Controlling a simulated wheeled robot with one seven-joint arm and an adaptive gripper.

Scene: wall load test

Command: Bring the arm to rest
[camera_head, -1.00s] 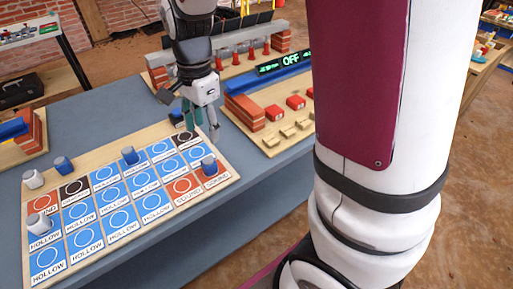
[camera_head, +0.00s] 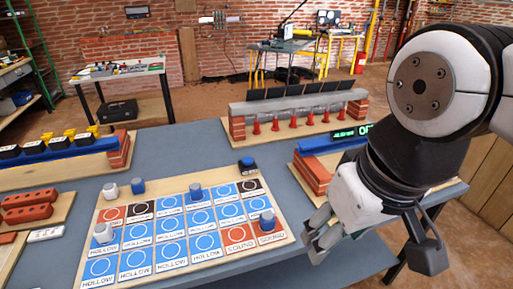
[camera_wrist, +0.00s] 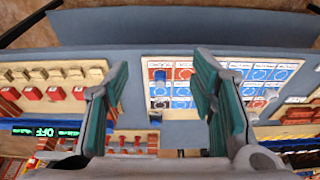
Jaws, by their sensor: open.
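My gripper (camera_head: 315,238) hangs at the right end of the arm in the head view, to the right of the labelled board (camera_head: 170,189) and clear of it. In the wrist view my gripper (camera_wrist: 160,65) shows two green-padded fingers spread wide with nothing between them. The board carries blue HOLLOW cards, with red and dark cards at its ends. A dark blue-topped piece (camera_head: 247,165) stands at the far right corner. Blue pieces stand on cards at mid-board (camera_head: 197,193) and at the right (camera_head: 267,221). A white piece (camera_head: 103,232) stands at the left.
A brick-ended rack with red cones (camera_head: 295,108) stands behind. A display reading OFF (camera_wrist: 45,132) shows in the wrist view. Red bricks (camera_head: 28,205) lie at left. Bare grey tabletop (camera_head: 180,150) lies behind the board.

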